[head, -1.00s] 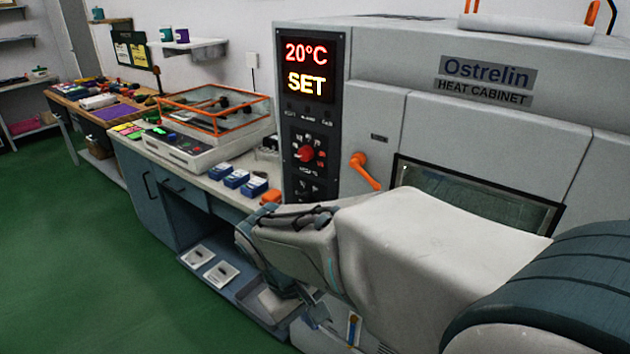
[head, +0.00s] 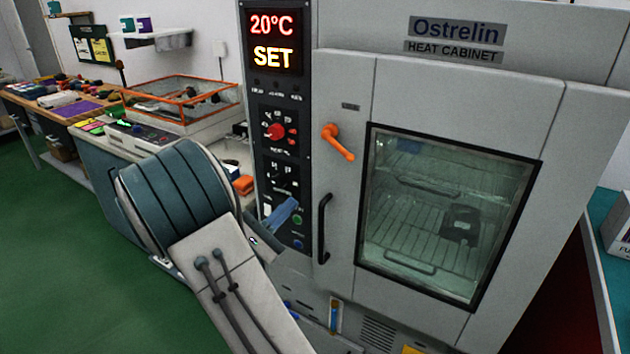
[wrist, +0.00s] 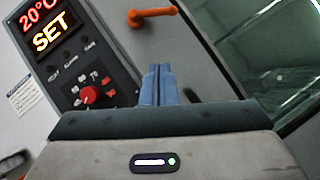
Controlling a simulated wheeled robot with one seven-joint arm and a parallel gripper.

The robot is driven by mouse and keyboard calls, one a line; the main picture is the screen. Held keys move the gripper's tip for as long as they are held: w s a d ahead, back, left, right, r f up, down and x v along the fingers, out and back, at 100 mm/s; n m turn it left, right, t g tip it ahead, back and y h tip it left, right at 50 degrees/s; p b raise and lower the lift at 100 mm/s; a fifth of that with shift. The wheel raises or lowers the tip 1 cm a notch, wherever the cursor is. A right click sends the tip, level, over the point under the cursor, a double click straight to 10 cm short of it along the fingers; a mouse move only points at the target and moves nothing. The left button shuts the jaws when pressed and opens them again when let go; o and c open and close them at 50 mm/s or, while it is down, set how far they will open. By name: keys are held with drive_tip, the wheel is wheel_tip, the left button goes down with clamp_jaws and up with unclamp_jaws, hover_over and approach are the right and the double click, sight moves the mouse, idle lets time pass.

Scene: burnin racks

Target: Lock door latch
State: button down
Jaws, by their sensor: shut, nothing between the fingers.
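The orange door latch (head: 338,141) is on the upper left part of the heat cabinet door (head: 345,95). Its handle slopes down to the right in the head view. In the wrist view the latch (wrist: 152,16) is at the top, just beyond the fingertips. My gripper (wrist: 158,68) is shut and empty, its blue fingers together and apart from the latch. In the head view my gripper (head: 290,204) is low in front of the control panel, left of the door handle (head: 323,228). The door appears closed, with its window (head: 440,210) showing wire racks inside.
The control panel (head: 277,130) with a red knob and a display reading 20°C SET stands left of the door. A bench with an orange-framed clear box (head: 185,98) is farther left. Green floor (head: 60,270) is open at the lower left.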

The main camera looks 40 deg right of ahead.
drive_tip(key=shift+s+a+r+p+x, duration=0.15)
drive_tip(key=shift+s+r+p+x, duration=0.2)
drive_tip(key=shift+x, duration=1.75)
drive_tip(key=shift+s+a+r+p+x, duration=0.15)
drive_tip(key=shift+s+r+p+x, duration=0.2)
drive_tip(key=shift+x, duration=1.75)
drive_tip(key=shift+s+a+r+p+x, duration=0.2)
drive_tip(key=shift+p+x, duration=0.2)
drive_tip(key=shift+x, duration=1.75)
